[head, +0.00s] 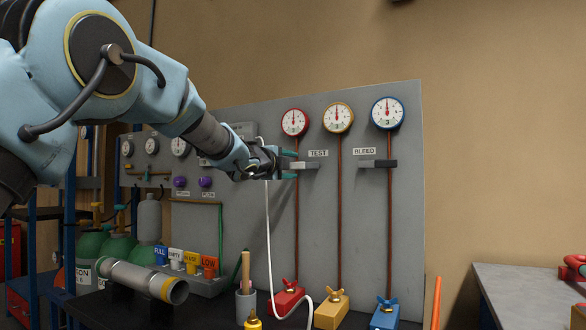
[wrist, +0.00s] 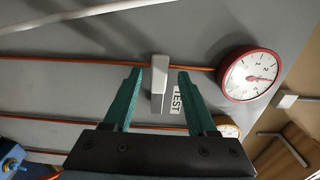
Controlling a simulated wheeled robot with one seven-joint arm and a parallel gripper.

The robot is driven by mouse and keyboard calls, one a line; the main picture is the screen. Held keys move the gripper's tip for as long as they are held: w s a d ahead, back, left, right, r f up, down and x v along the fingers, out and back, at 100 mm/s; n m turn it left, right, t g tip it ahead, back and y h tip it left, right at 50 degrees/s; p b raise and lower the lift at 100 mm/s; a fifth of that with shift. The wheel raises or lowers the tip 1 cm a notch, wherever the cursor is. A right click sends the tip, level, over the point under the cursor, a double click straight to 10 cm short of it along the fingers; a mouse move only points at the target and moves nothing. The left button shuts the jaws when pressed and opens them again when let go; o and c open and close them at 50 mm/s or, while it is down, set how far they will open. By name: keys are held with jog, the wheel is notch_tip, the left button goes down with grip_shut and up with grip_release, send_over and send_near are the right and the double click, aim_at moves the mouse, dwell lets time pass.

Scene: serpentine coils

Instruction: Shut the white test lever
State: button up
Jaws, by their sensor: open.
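The white test lever (head: 304,165) is on the grey panel beside the TEST label (head: 318,153). It lies about level, across a thin vertical copper pipe. My gripper (head: 289,164) is at the lever's left end with its green fingers apart. In the wrist view the pale lever (wrist: 158,82) stands between the two open fingers, with a visible gap on both sides. Whether a finger touches it cannot be told in the head view. My gripper hides part of the lever's left end there.
A dark lever (head: 378,164) sits to the right under the BLEED label (head: 364,151). Red (head: 294,122), tan (head: 338,117) and blue (head: 388,113) gauges are above. A white hose (head: 268,235) hangs below my gripper. Valve blocks (head: 331,311) stand at the panel's foot.

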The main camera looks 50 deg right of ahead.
jog(key=b+v, duration=0.2)
jog(key=v, duration=0.7)
jog(key=shift+a, duration=0.2)
